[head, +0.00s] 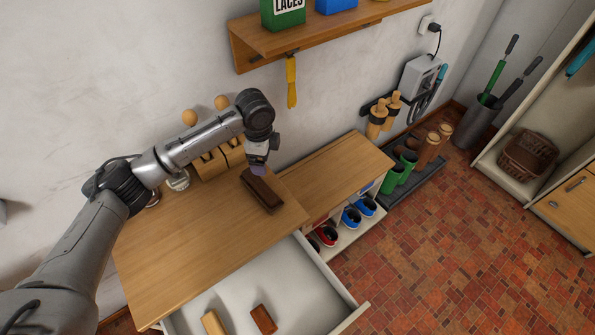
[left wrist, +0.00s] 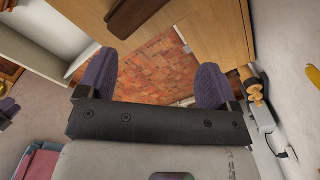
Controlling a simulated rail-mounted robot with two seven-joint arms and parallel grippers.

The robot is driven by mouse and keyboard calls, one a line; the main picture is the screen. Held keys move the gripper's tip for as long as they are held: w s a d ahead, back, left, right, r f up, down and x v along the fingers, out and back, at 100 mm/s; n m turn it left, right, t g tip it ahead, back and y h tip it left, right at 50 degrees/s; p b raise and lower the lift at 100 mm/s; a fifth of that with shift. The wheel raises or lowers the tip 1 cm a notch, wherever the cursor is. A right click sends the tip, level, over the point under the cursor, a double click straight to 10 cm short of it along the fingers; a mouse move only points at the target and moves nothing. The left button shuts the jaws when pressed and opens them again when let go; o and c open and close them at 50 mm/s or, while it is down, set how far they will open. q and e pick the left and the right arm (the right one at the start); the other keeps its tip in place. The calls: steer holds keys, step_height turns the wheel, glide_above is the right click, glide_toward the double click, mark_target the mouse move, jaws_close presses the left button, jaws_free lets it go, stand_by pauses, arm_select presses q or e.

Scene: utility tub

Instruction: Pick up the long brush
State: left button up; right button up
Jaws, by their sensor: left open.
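A long dark brown brush (head: 262,190) lies on the wooden top of the drawer cabinet (head: 190,245), near its right end. A dark brown piece, likely this brush, shows at the top edge of the left wrist view (left wrist: 143,14), beyond the fingertips. My left gripper (head: 257,170) is just above the far end of the brush in the head view; I cannot tell whether they touch. In the left wrist view its two purple-padded fingers (left wrist: 153,82) are wide apart with nothing between them.
The open drawer (head: 344,318) below holds a light brush (head: 214,322) and a reddish-brown brush (head: 264,319). A wooden block holder (head: 215,163) stands against the wall behind the arm. A shelf (head: 330,30) with a hanging yellow item (head: 291,82) is above. The front of the cabinet top is clear.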

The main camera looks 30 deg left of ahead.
mark_target(260, 184)
arm_select(q)
steer(key=f+m, duration=0.2)
steer(key=f, duration=0.1)
steer(key=s+f+m+b, duration=0.1)
steer(key=f+m, duration=0.1)
steer(key=m, duration=0.1)
steer(key=f+m+b, duration=0.1)
steer(key=f+m, duration=0.2)
steer(key=shift+s+a+f, duration=0.3)
steer(key=shift+s+a, duration=0.05)
steer(key=shift+a, duration=0.05)
steer(key=shift+s+a+f+b, duration=0.15)
steer(key=shift+f+b, duration=0.25)
steer(key=shift+f, duration=1)
steer(key=shift+s+f+b, duration=0.1)
steer(key=shift+f+b, duration=0.3)
steer(key=shift+f, duration=1)
arm_select(e)
steer(key=f, duration=0.1)
steer(key=s+f, duration=0.1)
steer(key=s+a+f, duration=0.1)
steer(key=f, duration=0.1)
steer(key=shift+s+f, duration=0.1)
arm_select(q)
steer(key=c, duration=1.1)
arm_select(e)
steer(key=shift+d, duration=0.1)
